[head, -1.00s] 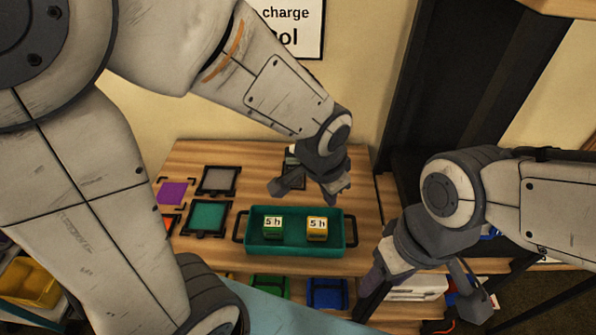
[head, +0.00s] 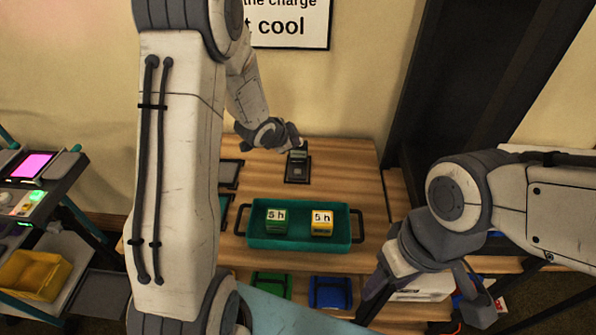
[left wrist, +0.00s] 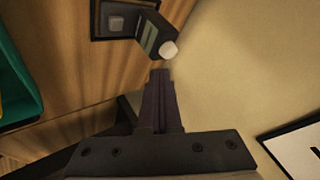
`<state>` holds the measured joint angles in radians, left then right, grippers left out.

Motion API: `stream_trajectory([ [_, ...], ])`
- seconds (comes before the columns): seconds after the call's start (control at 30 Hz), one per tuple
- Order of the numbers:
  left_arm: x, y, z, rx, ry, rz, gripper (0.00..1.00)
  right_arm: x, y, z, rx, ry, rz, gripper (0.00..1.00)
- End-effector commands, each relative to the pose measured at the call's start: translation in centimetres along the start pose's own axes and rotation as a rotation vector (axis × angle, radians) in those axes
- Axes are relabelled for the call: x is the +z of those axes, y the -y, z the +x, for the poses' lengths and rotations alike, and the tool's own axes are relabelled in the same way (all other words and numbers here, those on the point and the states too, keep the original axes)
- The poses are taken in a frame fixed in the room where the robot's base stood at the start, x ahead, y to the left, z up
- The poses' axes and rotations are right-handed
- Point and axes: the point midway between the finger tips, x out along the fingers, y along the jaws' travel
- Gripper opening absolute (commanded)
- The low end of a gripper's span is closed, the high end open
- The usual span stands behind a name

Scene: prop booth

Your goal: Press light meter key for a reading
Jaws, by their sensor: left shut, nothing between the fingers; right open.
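The light meter (head: 298,156) stands on a dark base at the back of the wooden table, with a small screen and a grey square key (head: 297,171) in front of it. In the left wrist view the meter (left wrist: 150,33) has a white dome, and the key (left wrist: 116,23) is clear of my fingers. My left gripper (head: 297,143) is shut and empty at the back of the meter; its fingertips (left wrist: 160,73) lie near the dome, apart from the key. My right gripper (head: 420,306) is open and empty at the table's front right.
A teal tray (head: 300,243) with a green and a yellow block marked "5 h" stands in front of the meter. Green (head: 271,286) and blue (head: 330,292) bins sit below. A wall sign (head: 290,28) hangs behind. A side cart stands at left.

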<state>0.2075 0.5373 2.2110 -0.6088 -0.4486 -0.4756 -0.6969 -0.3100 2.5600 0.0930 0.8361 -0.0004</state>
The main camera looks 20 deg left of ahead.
Motion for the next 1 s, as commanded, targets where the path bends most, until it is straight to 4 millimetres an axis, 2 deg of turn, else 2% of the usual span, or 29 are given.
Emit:
stream_trajectory([
  [0.27,0.9,-1.0,1.2,0.001,0.001,-0.001,0.0,0.1,-0.1,1.7,0.0,0.0,0.0,0.59],
  [0.7,4.0,-4.0,5.5,0.0,0.001,-0.001,0.0,0.4,-0.5,7.1,0.0,0.0,0.0,0.59],
  [1.0,4.5,-4.5,6.1,0.0,0.001,-0.001,0.0,0.4,-0.6,7.9,0.0,0.0,0.0,0.59],
])
